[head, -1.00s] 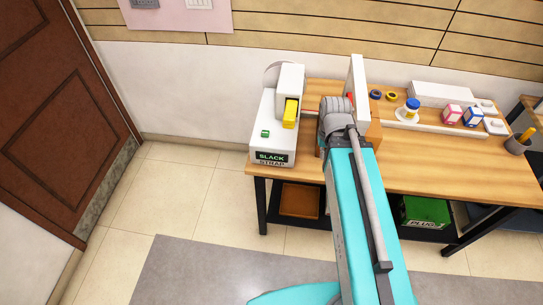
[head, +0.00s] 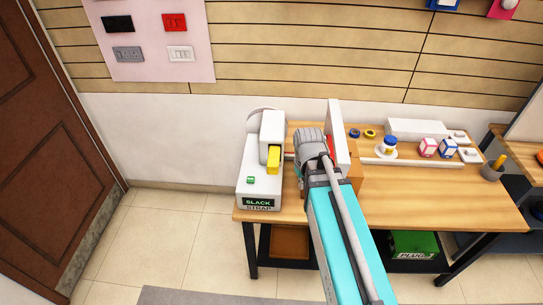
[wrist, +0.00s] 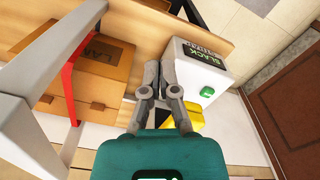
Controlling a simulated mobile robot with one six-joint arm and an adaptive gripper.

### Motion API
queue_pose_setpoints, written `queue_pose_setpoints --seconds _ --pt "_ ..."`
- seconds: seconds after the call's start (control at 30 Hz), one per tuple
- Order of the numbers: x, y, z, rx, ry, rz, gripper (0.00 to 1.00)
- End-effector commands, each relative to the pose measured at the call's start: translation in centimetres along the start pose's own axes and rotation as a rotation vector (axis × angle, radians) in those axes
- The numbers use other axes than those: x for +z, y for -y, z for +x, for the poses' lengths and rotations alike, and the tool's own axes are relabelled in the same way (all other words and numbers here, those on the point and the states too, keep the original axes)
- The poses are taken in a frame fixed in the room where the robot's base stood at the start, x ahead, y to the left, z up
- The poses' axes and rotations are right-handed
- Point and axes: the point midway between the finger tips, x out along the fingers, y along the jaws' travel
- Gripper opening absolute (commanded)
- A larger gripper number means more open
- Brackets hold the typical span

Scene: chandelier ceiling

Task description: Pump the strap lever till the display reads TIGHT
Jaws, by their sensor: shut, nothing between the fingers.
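The white strap machine (head: 262,180) stands at the left end of the wooden bench. Its display (head: 258,203) reads SLACK, with STRAP written below. My gripper (wrist: 159,75) is shut and empty, beside the machine. I cannot tell whether it touches the lever. In the head view my arm hides the fingers. A brown box (wrist: 92,68) with a red strap (wrist: 68,80) over it lies left of my gripper in the wrist view.
A white upright frame (head: 339,140) stands close to my wrist, by the box. The bench front at right is clear.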

Motion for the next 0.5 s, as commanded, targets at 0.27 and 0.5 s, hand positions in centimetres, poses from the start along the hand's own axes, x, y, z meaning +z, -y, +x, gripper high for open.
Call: queue_pose_setpoints --seconds 0.27,0.5 --pt "-4.7 1.0 -4.8 0.0 0.0 -0.323 0.0" --pt "-8.3 2.2 -8.2 0.0 -0.001 -0.603 0.0"
